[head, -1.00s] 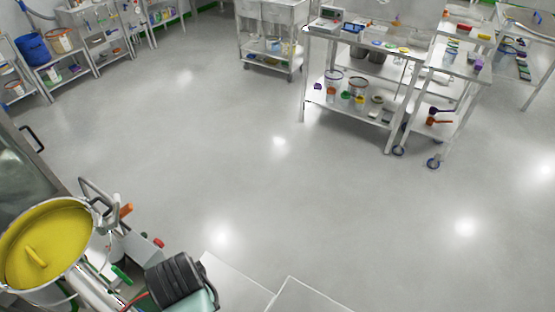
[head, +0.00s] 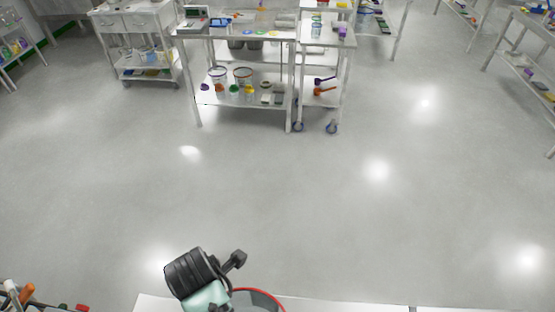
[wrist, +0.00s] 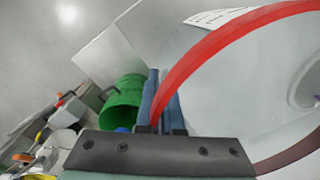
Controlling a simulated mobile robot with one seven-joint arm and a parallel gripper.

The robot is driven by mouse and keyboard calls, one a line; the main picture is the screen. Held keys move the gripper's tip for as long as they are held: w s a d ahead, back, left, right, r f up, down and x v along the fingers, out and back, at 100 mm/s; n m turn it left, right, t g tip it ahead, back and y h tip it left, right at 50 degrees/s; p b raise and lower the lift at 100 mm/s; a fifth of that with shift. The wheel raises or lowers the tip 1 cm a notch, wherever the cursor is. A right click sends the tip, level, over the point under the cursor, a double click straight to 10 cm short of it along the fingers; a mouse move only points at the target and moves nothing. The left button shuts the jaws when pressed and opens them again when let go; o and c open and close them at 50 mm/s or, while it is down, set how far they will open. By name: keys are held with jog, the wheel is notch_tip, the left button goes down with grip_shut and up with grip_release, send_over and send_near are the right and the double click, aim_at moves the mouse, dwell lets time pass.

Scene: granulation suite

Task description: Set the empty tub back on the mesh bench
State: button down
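The tub (wrist: 225,80) has a red rim and pale grey walls. It fills the right of the wrist view, and I see into part of it; a greyish round shape shows at its far right edge. My gripper (wrist: 160,102) has its two blue fingers closed on either side of the red rim. In the head view, only a piece of the tub's red rim (head: 262,292) shows at the bottom edge, beside my black wrist. The fingertips are hidden there. Steel benches stand across the room; I cannot tell which is the mesh bench.
A steel bench (head: 245,101) with a scale, tubs and scoops on it stands ahead, with a wheeled cart (head: 325,42) at its right. Another bench (head: 530,75) is at the far right. The floor between is clear. A green bucket (wrist: 122,103) lies below my gripper.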

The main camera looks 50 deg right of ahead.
jog(key=n, duration=0.1)
jog(key=d+n, duration=0.1)
jog(key=n, duration=0.2)
jog(key=shift+s+d, duration=0.15)
jog(key=shift+s, duration=0.15)
jog(key=shift+f+p, duration=0.5)
jog(key=shift+f, duration=4.5)
jog(key=shift+f, duration=0.15)
jog(key=c, duration=1.1)
grip_release()
